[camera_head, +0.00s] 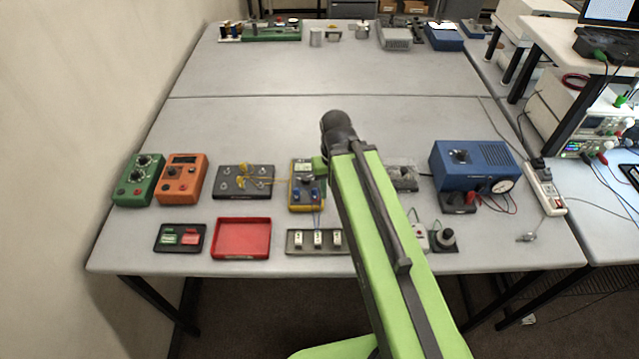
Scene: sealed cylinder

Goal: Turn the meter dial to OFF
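The yellow meter (294,204) lies near the middle of the front table, with a pale display at its top and blue plugs on its lower part. My arm comes up from the bottom right, and its dark wrist stands beyond and right of the meter. My gripper (312,178) points down over the meter's right side, partly behind my arm. A dark shape at the meter's middle may be the dial or a fingertip; I cannot tell which. The dial's setting is too small to read. I cannot tell whether the fingers touch the dial.
Left of the meter are a black board with yellow leads (243,182), an orange box (181,180) and a green box (138,180). In front are a red tray (241,252) and a switch strip (296,250). A blue supply (472,165) stands right.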

